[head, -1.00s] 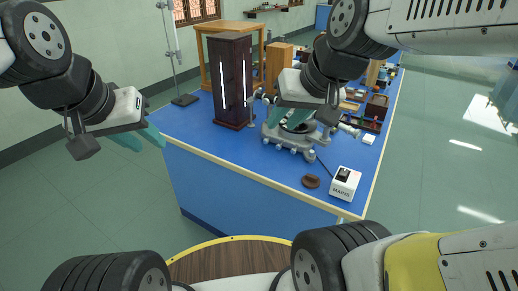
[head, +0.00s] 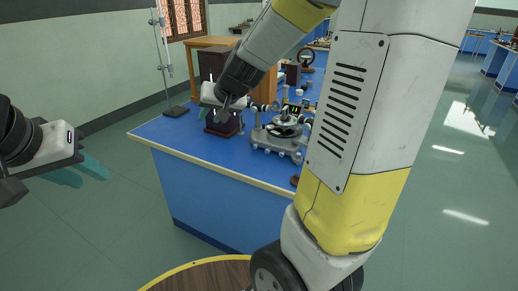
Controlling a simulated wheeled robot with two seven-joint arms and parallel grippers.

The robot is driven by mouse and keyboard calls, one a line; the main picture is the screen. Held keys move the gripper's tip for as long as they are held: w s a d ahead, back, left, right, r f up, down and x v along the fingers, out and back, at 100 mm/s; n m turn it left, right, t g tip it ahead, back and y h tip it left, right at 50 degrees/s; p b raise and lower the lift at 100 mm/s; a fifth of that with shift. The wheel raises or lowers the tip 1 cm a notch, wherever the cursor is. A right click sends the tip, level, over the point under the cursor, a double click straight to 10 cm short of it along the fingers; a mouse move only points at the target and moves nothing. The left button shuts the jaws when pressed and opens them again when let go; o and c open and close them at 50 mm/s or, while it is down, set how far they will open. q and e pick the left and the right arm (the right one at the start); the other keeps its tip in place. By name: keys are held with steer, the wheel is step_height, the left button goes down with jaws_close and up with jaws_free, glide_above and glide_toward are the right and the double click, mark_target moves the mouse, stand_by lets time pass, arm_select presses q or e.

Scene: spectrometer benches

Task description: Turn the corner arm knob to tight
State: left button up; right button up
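The grey spectrometer (head: 278,142) stands on the blue bench, with a round table in its middle and tubes to either side. The corner arm knob is too small to pick out. My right gripper (head: 203,113) is to the left of the spectrometer, in front of the dark lamp box. Only a little teal finger shows below its white body, so its opening is hard to tell. My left gripper (head: 84,172) hangs in free air at the far left, away from the bench, with its teal fingers apart and empty.
The dark lamp box (head: 212,64) stands behind my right gripper. A retort stand (head: 176,110) is at the bench's back left corner. A small brown object (head: 294,181) lies near the front edge, partly hidden by my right arm. The bench's front left top is clear.

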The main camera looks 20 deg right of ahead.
steer(key=w+d+f+m+h, duration=0.1)
steer(key=w+d+f+h, duration=0.15)
steer(key=w+f, duration=0.4)
steer(key=m+g+h, duration=0.1)
steer(key=g+h, duration=0.1)
steer(key=h, duration=1.1)
glide_toward(280, 155)
steer(key=shift+w+f, duration=0.3)
steer(key=shift+w, duration=0.35)
steer(key=shift+s+d+f+h, duration=0.15)
steer(key=shift+s+d+h, duration=0.1)
steer(key=shift+d+h, duration=0.35)
steer(key=x, duration=0.7)
steer(key=shift+d+f, duration=0.1)
jaws_close()
